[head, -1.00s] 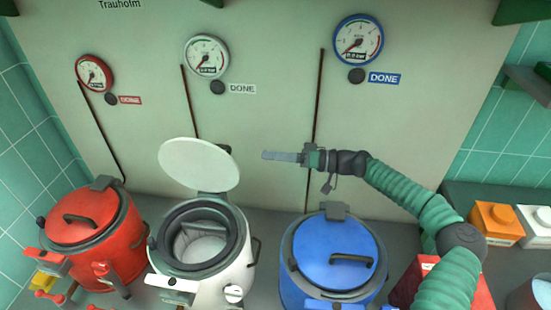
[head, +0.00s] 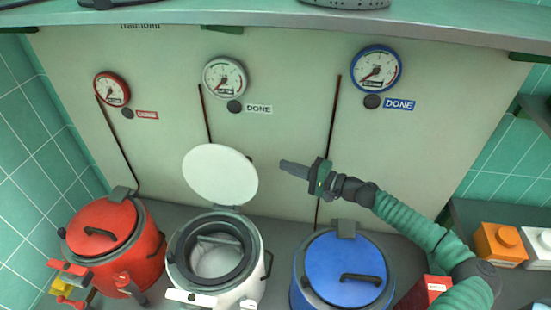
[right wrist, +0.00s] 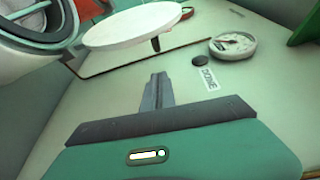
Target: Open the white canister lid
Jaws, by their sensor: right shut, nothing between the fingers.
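The white canister (head: 215,268) stands between the red and blue ones in the head view. Its round white lid (head: 220,174) is swung up and back on its hinge, and the dark-rimmed mouth is open. The lid also shows in the right wrist view (right wrist: 130,25), with part of the canister (right wrist: 30,50) at the upper left. My right gripper (head: 283,164) is shut and empty. It hangs in the air to the right of the raised lid, apart from it, pointing left. My left gripper is not in view.
A red canister (head: 103,232) on the left and a blue canister (head: 345,268) on the right both have closed lids. Gauges hang on the panel (head: 290,120) behind. A shelf (head: 300,24) crosses above. Orange (head: 498,243) and white blocks sit at the right.

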